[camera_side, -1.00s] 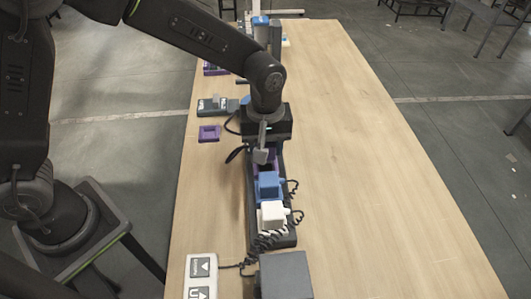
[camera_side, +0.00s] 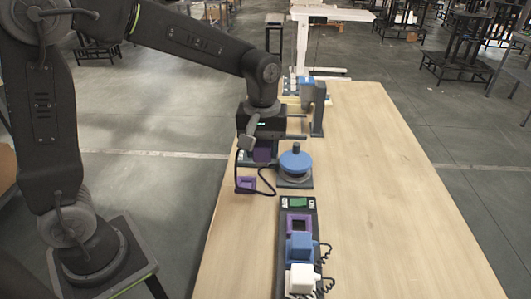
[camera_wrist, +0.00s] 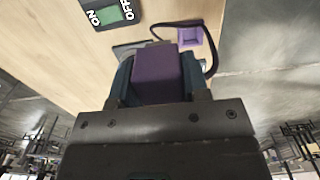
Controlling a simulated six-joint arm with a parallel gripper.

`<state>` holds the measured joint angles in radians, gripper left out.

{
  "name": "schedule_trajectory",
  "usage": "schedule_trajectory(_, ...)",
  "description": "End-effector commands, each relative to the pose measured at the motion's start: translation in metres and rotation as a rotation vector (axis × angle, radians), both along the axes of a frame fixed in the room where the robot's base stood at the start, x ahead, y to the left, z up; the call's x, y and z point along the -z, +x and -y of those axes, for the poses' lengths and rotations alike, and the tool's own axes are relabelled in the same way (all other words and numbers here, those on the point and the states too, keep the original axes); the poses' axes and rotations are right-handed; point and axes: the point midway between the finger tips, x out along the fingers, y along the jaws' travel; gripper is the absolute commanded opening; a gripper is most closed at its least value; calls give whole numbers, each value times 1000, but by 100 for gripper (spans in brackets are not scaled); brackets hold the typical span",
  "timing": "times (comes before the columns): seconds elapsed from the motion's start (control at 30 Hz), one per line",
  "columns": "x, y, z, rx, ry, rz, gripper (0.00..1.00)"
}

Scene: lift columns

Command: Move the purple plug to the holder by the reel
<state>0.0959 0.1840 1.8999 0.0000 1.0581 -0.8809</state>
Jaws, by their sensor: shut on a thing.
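The purple plug (camera_side: 263,155) is between my gripper's jaws (camera_side: 262,146), raised clear of the table. In the wrist view the plug (camera_wrist: 157,75) fills the gap between the two dark blue fingers, which are shut on it. The purple square holder (camera_side: 246,184) lies on the table left of the blue-topped reel (camera_side: 295,163), in front of and below the plug. The holder also shows in the wrist view (camera_wrist: 190,35), beyond the plug. A black cable loops from near my gripper past the holder towards the reel.
A dark strip (camera_side: 283,250) in front carries a green switch (camera_side: 299,203), an empty purple-rimmed socket (camera_side: 299,224), a blue plug (camera_side: 299,246) and a white plug (camera_side: 300,280) with coiled cords. A grey-blue upright device (camera_side: 313,105) stands behind. The table's right side is clear.

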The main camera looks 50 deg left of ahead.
Motion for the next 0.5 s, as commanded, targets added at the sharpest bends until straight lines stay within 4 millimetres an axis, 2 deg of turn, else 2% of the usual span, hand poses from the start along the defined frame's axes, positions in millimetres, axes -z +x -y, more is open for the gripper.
schedule_trajectory(0.5,-15,0,0,-1,0,1,21)
